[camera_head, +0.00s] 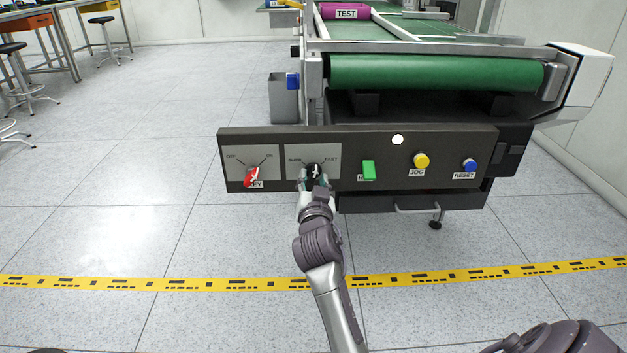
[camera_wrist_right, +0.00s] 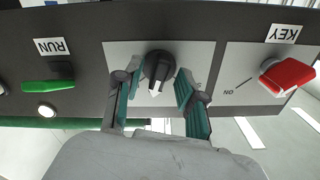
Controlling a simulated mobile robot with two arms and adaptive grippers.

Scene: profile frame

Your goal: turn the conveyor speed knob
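The speed knob (camera_head: 315,170) is black with a white pointer, on a light plate marked SLOW and FAST at the left half of the control panel. In the right wrist view, which is upside down, the knob (camera_wrist_right: 158,68) shows between my fingers, its white pointer toward the picture's bottom. My right gripper (camera_head: 314,180) is in front of the knob. In the wrist view its two teal-padded fingers (camera_wrist_right: 158,84) stand open, one on each side of the knob, with narrow gaps. My left gripper is out of view.
The dark panel (camera_head: 348,147) also carries a red key switch (camera_head: 251,177), a green run switch (camera_head: 369,170), a yellow jog button (camera_head: 421,160) and a blue reset button (camera_head: 470,165). The green conveyor (camera_head: 435,72) is behind. The floor in front is clear, with a yellow stripe (camera_head: 215,285).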

